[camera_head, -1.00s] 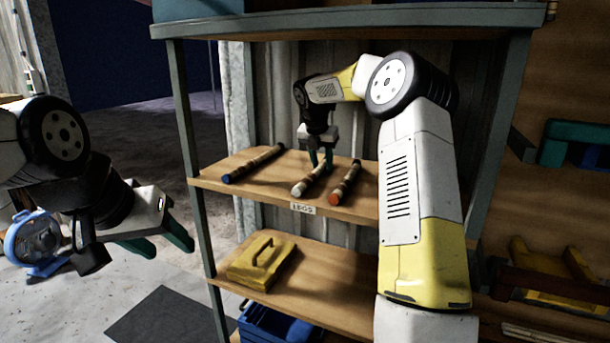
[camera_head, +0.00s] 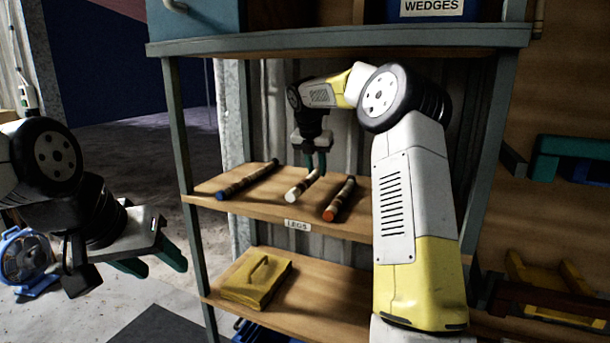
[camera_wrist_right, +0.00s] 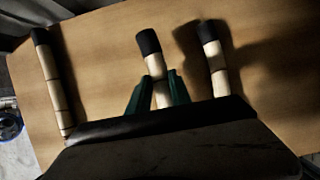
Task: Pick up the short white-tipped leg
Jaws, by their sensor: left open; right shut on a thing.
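The short white-tipped leg (camera_head: 299,189) is over the upper shelf board, between a blue-tipped leg (camera_head: 247,180) and an orange-tipped leg (camera_head: 340,198). My right gripper (camera_head: 316,164) is shut on the white-tipped leg and seems to hold it slightly above the board. In the right wrist view the green fingers (camera_wrist_right: 158,92) close around the pale middle leg (camera_wrist_right: 160,95), whose far end is black. My left gripper (camera_head: 152,262) is open and empty, left of the shelf.
The shelf board (camera_head: 220,207) carries a "LEGS" label (camera_head: 297,225). Shelf posts (camera_head: 186,190) stand at the sides, and another board (camera_head: 340,40) is overhead. A blue fan (camera_head: 27,262) stands at far left.

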